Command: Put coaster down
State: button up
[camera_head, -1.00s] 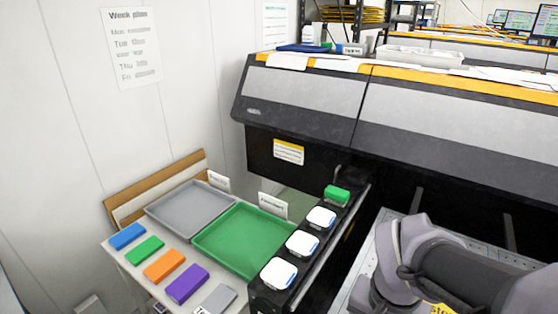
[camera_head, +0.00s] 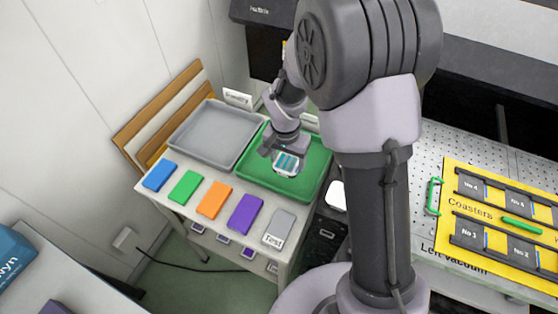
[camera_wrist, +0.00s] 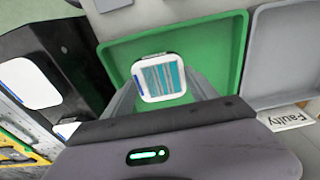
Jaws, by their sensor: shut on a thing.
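The coaster (camera_head: 286,165) is a small white square with teal and grey stripes on its face. It also shows in the wrist view (camera_wrist: 162,77), held between the two fingers. My gripper (camera_head: 285,158) is shut on it over the green tray (camera_head: 312,190). In the wrist view my gripper (camera_wrist: 160,88) has one finger on each side of the coaster. The green tray (camera_wrist: 222,28) lies below and shows no other coaster in its visible part. I cannot tell how high the coaster is above the tray floor.
A grey tray (camera_head: 205,125) stands left of the green one, with a "Faulty" card (camera_wrist: 288,120) by it. Coloured blocks line the table's front, among them a purple one (camera_head: 245,213). White coasters (camera_wrist: 28,82) lie on a black rack. A yellow coaster board (camera_head: 480,260) is at right.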

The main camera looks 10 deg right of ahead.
aim_at(288, 179)
notch_tip(288, 179, down, 7)
jog(key=shift+d+b, duration=0.1)
jog(key=shift+b, duration=1)
jog(key=shift+r, duration=0.15)
jog(key=o, duration=1.5)
jog(key=shift+f, duration=0.2)
jog(key=shift+o, duration=0.2)
